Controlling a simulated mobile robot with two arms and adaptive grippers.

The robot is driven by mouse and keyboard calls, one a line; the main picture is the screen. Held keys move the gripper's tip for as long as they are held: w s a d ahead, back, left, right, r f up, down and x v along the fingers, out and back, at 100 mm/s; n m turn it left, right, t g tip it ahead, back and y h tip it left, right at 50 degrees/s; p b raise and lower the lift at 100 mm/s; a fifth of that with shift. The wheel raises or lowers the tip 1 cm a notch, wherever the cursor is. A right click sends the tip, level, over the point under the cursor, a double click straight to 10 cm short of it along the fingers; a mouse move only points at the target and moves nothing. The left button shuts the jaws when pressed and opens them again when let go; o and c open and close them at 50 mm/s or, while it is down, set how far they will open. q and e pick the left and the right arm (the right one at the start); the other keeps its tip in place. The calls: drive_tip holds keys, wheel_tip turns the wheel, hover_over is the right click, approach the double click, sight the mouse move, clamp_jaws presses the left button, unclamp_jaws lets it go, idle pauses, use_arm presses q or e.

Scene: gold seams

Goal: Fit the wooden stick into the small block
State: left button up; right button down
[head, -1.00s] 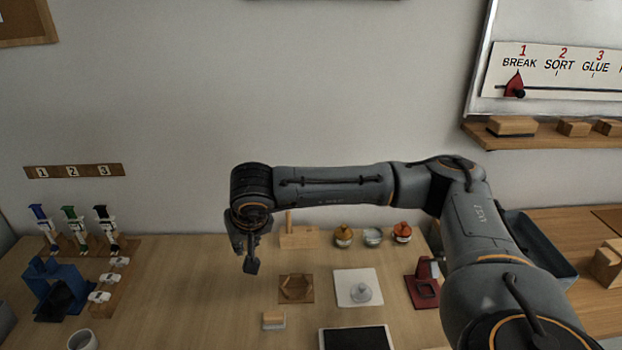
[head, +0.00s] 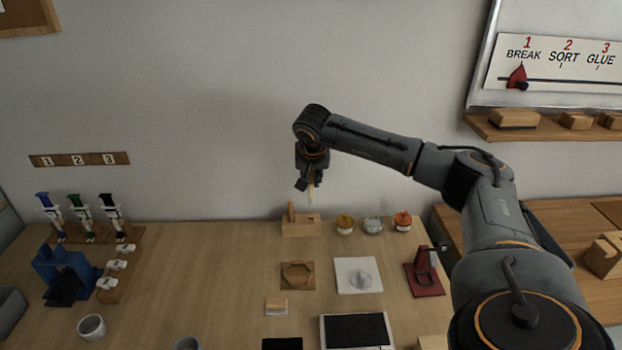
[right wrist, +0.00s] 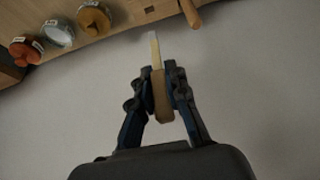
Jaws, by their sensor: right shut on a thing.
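The small wooden block (head: 305,228) stands at the back of the table, below the wall. A stick-like wooden piece (head: 291,211) stands up at its left end. In the right wrist view the block (right wrist: 135,15) shows a dark square hole. My right gripper (head: 308,187) is above the block and shut on a wooden stick (head: 311,194). In the right wrist view the gripper (right wrist: 160,88) grips the stick's tan, wider part, and its pale, narrow end (right wrist: 154,48) points towards the block, apart from it. My left gripper is not in view.
Three small lidded jars (head: 373,226) stand right of the block. A hexagonal wooden frame (head: 284,275), a white square (head: 345,284) and a red stand (head: 421,287) are in front. Blue holders (head: 54,270) and syringes are at left.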

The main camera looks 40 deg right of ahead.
sight(311, 192)
drive_tip(key=shift+f+b, duration=1.5)
drive_tip(key=shift+f, duration=0.5)
drive_tip(key=shift+r, duration=0.2)
drive_tip(key=shift+f+p, duration=0.3)
drive_tip(key=shift+f, duration=0.15)
drive_tip(key=shift+f+b, duration=1.15)
drive_tip(key=shift+f, duration=1.35)
idle(1.0)
drive_tip(key=c, duration=1.3)
unclamp_jaws()
drive_tip(key=shift+o, duration=0.2)
drive_tip(key=shift+r, duration=0.1)
